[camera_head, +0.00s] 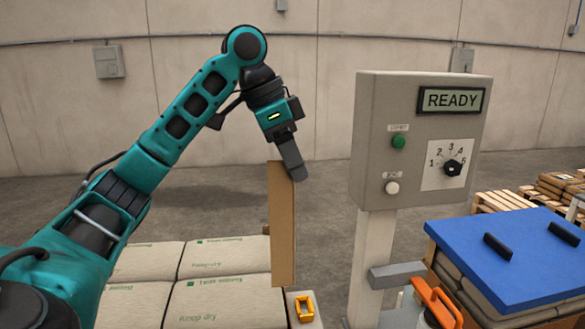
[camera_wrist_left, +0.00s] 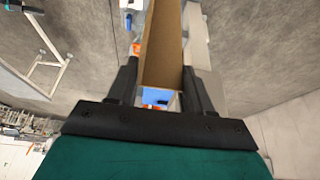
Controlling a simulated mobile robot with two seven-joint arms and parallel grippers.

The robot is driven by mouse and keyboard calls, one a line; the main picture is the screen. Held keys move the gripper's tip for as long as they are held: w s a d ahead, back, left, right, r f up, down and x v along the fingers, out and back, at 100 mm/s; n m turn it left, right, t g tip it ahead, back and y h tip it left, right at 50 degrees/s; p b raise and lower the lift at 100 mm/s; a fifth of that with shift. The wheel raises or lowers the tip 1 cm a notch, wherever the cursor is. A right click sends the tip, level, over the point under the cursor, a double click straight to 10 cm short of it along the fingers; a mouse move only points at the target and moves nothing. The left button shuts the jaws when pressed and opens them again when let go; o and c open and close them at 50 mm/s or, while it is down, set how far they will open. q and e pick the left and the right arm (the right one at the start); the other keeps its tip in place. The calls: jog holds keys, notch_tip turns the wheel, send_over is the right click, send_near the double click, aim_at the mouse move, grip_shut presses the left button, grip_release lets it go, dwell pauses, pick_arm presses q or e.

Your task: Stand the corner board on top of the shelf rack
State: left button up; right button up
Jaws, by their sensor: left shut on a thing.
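The corner board (camera_head: 283,225) is a tall brown angled strip, held upright in the head view, between the stacked sacks and the control box. My left gripper (camera_head: 291,165) is shut on its top end, coming down from above. In the left wrist view the board (camera_wrist_left: 162,45) runs away from between the two dark fingers of the left gripper (camera_wrist_left: 160,85). The board's lower end shows in front of the sacks and near a small orange-yellow item; I cannot tell whether it touches anything. I cannot make out the shelf rack for certain in either view. My right gripper is not in view.
Pale sacks (camera_head: 222,300) lie stacked at the lower left. A grey control box (camera_head: 385,140) reading READY stands on a post right of the board. A blue lid with black handles (camera_head: 520,255) covers a stack at the right. An orange-yellow item (camera_head: 304,307) sits below the board.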

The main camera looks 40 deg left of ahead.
pick_arm(q)
jog(key=shift+r, duration=2.15)
jog(key=shift+f, duration=0.1)
